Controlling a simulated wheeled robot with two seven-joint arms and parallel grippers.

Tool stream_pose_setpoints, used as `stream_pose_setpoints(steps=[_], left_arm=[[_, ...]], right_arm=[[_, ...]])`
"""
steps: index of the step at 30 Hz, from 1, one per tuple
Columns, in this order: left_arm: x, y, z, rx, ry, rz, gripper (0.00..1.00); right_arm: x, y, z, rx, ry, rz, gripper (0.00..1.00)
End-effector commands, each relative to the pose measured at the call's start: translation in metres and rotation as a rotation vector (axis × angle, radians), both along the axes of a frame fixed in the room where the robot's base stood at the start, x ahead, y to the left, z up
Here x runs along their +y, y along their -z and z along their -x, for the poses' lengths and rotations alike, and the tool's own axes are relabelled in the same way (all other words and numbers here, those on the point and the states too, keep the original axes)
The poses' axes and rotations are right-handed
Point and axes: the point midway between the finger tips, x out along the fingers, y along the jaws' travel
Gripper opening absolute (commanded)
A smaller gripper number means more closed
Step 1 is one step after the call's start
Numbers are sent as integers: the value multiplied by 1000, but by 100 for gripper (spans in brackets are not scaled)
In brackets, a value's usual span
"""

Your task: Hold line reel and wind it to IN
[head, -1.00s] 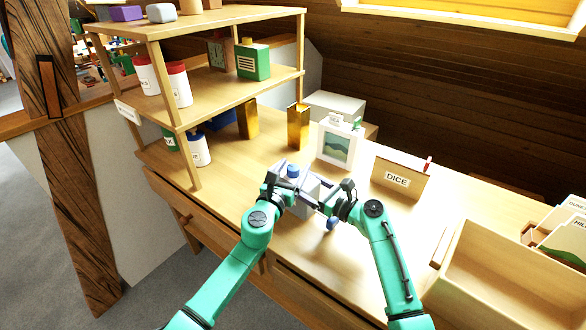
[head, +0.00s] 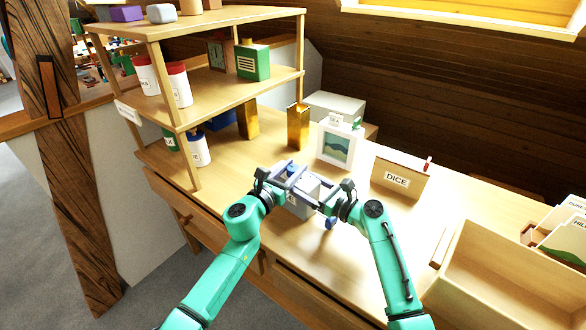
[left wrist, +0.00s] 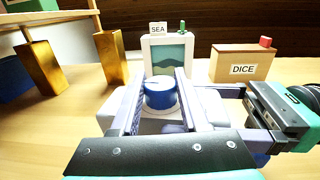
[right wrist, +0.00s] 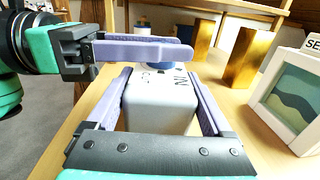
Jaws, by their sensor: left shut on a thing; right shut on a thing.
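The line reel (head: 299,208) is a grey block with a blue knob on top, standing at the front of the desk. It also shows in the right wrist view (right wrist: 160,108), where dark lettering including "IN" is on its top. My left gripper (head: 290,178) reaches over the top and is shut on the blue knob (left wrist: 160,93), with a finger on each side. My right gripper (head: 325,202) is shut on the grey body from the right. The fingers partly hide the lettering.
Behind the reel stand a framed picture (head: 336,146), a "DICE" box (head: 399,180) and gold blocks (head: 298,127). A shelf unit (head: 216,80) is at the left. An open wooden tray (head: 500,285) is at the right. The desk between reel and tray is mostly clear.

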Motion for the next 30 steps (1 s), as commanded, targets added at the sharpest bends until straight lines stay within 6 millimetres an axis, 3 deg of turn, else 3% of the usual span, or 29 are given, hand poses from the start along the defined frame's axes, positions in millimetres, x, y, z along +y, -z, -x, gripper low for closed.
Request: stream_pose_setpoints(steps=[15, 30], left_arm=[[0, 1, -1, 3, 439, -5, 0], [-2, 2, 0, 6, 631, -6, 0]], right_arm=[[2, 0, 1, 0, -7, -1, 14], [5, -1, 2, -1, -13, -2, 14]])
